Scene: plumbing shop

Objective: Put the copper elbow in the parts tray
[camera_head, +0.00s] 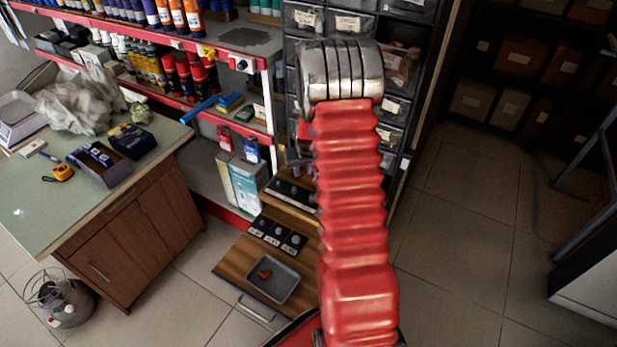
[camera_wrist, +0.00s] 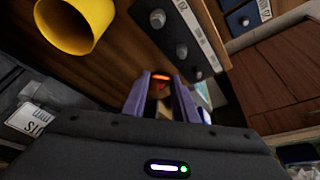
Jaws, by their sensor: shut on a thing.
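My gripper (camera_wrist: 161,82) has two purple fingers, closed on a small copper-coloured piece (camera_wrist: 160,91) that I take to be the copper elbow. Its shape is largely hidden between the fingers, and an orange-red glow shows at the tips. In the head view my red arm hides most of the gripper and the held piece. The parts tray (camera_head: 275,291), grey and shallow, lies on a wooden board at lower centre, left of my arm. A small copper-coloured piece (camera_head: 264,274) lies in it, too small to identify. The tray cannot be made out in the wrist view.
The wooden board (camera_head: 232,275) also bears dark labelled holders (camera_head: 278,234). A yellow cup-like thing (camera_wrist: 75,24) is near the gripper in the wrist view. Small drawers (camera_head: 348,24) stand behind my arm. A cluttered counter (camera_head: 60,205) is at left. The floor at right is clear.

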